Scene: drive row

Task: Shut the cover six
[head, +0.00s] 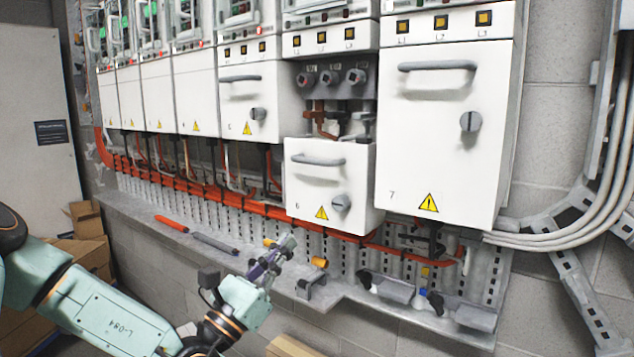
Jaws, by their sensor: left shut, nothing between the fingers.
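Cover six (305,181) is a white box-like cover with a grey handle on top, a round grey latch, a yellow warning triangle and the number 6. It hangs lower than the neighbouring covers and appears to stand out from the row. Above it, the opening of unit six shows dark terminals (330,79) and copper-coloured parts. My left gripper (287,243) is shut and empty, below and a little left of the cover, apart from it. My right gripper is out of view.
Cover seven (440,135) is closed close by on the right, and cover five (241,105) is closed on the left. An orange cable bundle (190,187) runs beneath. A grey ledge (140,213) holds loose tools. Cardboard boxes (85,222) stand at left.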

